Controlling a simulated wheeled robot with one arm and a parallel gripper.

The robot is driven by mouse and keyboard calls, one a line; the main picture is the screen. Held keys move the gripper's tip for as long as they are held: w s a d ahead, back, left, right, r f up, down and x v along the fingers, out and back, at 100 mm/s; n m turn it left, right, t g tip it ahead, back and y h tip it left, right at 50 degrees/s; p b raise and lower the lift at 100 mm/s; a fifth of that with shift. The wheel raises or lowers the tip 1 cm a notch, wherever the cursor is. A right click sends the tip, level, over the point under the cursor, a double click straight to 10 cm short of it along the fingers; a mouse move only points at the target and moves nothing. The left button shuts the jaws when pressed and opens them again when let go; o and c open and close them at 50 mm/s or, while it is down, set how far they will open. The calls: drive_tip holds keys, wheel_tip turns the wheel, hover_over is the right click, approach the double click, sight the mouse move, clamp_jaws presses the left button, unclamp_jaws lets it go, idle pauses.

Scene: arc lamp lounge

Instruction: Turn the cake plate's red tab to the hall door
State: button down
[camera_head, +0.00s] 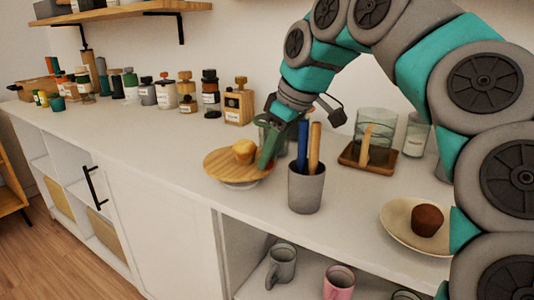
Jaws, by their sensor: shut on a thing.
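The cake plate (222,168) is a round wooden disc on a pale base on the white counter, left of the grey cup. A small yellow-brown cake (243,151) sits on it. My gripper (265,164) reaches down from the upper right and is shut on the right edge of the cake plate, close beside the cake. I see no red tab; the fingers cover part of the rim. No hall door is in this view.
A grey cup (306,189) with blue and tan sticks stands just right of my gripper. A glass cloche on a wooden base (367,160) stands behind it. A cream plate (397,225) with a brown muffin is at right. Jars (187,92) line the wall; the counter's front left is clear.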

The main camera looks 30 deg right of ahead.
drive_tip(key=c, duration=0.7)
unclamp_jaws()
drive_tip(key=shift+r, duration=0.15)
drive_tip(key=p+v, duration=0.1)
drive_tip(key=v, duration=0.6)
drive_tip(key=shift+s+d+r, duration=0.1)
drive_tip(key=shift+r, duration=0.15)
